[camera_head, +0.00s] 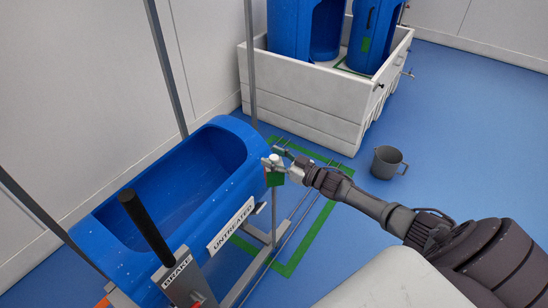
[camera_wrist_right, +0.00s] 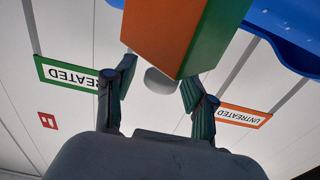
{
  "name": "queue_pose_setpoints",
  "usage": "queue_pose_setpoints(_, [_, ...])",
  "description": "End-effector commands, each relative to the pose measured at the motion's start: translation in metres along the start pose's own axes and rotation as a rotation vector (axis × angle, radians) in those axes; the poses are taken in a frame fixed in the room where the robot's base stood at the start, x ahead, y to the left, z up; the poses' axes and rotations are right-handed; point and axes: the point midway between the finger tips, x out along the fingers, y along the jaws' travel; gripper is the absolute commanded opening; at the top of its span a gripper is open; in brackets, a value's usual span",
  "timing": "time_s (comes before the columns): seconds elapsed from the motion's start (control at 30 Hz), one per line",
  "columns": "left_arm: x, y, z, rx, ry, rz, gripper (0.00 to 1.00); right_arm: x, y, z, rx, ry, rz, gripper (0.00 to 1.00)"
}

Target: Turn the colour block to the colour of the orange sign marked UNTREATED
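The colour block (camera_head: 275,179) sits at the near right end of the blue tub (camera_head: 95,240) and shows a green face in the head view. In the right wrist view the block (camera_wrist_right: 165,30) shows an orange face and a green face. A pale round knob (camera_wrist_right: 160,80) sits at the block. My right gripper (camera_head: 276,160) is at the knob; in the wrist view its fingers (camera_wrist_right: 157,82) stand apart on either side of it, with gaps showing. The orange-framed sign UNTREATED (camera_wrist_right: 243,116) is on the wall, upside down in the wrist view. My left gripper is out of view.
A green-framed sign (camera_wrist_right: 70,76) is partly hidden by a finger. A white UNTREATED label (camera_head: 230,225) is on the tub's side. A black BRAKE lever (camera_head: 146,228) rises in front. A white crate (camera_head: 310,105) with blue tubs and a grey mug (camera_head: 386,162) stand beyond.

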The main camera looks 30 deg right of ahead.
Motion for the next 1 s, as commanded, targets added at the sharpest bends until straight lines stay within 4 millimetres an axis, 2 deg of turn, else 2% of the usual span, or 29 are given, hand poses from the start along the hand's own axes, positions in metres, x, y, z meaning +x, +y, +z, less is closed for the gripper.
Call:
queue_pose_setpoints(0.03, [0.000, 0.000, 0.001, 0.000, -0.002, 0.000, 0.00, 0.000, 0.000, 0.000, 0.000, 0.000, 0.000, 0.47])
queue_pose_setpoints(0.3, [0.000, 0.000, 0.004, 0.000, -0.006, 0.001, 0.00, 0.000, 0.000, 0.000, 0.000, 0.000, 0.000, 0.02])
queue_pose_setpoints(0.33, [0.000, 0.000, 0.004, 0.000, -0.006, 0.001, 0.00, 0.000, 0.000, 0.000, 0.000, 0.000, 0.000, 0.00])
queue_pose_setpoints(0.67, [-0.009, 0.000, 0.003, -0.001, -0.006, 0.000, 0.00, 0.000, -0.001, -0.002, 0.003, 0.001, 0.050, 0.00])
queue_pose_setpoints(1.0, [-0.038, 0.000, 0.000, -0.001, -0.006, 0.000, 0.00, 0.000, -0.003, -0.003, 0.013, 0.002, 0.288, 0.00])
